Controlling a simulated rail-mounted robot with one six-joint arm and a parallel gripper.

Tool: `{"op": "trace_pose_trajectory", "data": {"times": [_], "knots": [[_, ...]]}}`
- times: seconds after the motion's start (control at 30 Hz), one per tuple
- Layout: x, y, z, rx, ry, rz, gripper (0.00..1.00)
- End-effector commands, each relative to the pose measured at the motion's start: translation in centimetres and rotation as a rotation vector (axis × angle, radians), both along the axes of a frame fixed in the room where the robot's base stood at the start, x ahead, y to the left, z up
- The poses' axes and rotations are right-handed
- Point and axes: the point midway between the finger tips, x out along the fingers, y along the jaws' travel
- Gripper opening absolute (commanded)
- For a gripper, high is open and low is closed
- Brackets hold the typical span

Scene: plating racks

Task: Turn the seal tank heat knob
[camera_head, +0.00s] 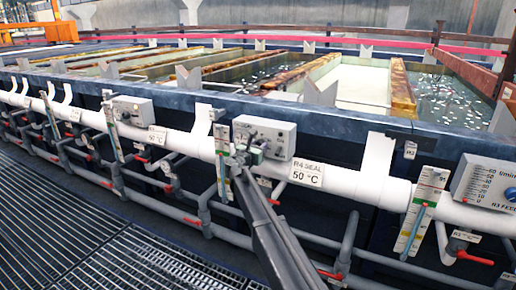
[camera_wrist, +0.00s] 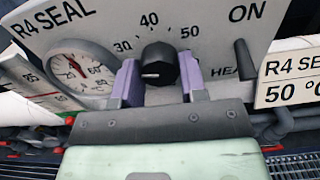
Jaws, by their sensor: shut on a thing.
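The R4 SEAL heat knob (camera_wrist: 160,58) is black and round, with a white pointer line pointing left. It sits on a grey panel (camera_wrist: 215,30) marked 30, 40 and 50 around the knob. My gripper (camera_wrist: 158,78) has its two purple fingers on the left and right sides of the knob, shut on it. In the head view the control box (camera_head: 265,134) is on the white pipe, and my gripper (camera_head: 250,148) is at its front. The knob is hidden there behind my gripper.
A dial gauge (camera_wrist: 83,72) is left of the knob, and a black switch (camera_wrist: 246,58) under "ON" is at the right. An "R4 SEAL 50 °C" label (camera_head: 306,173) is right of my arm. A thermometer strip (camera_head: 222,152) stands close left of my gripper.

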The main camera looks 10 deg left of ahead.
Motion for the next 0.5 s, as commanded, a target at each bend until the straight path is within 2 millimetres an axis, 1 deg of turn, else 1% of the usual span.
{"op": "trace_pose_trajectory", "data": {"times": [0.27, 0.5], "knots": [[-0.03, 0.03, -0.01, 0.156, -0.059, 0.000, 0.15], [-0.02, 0.07, 0.00, 0.362, -0.137, 0.000, 0.15]]}}
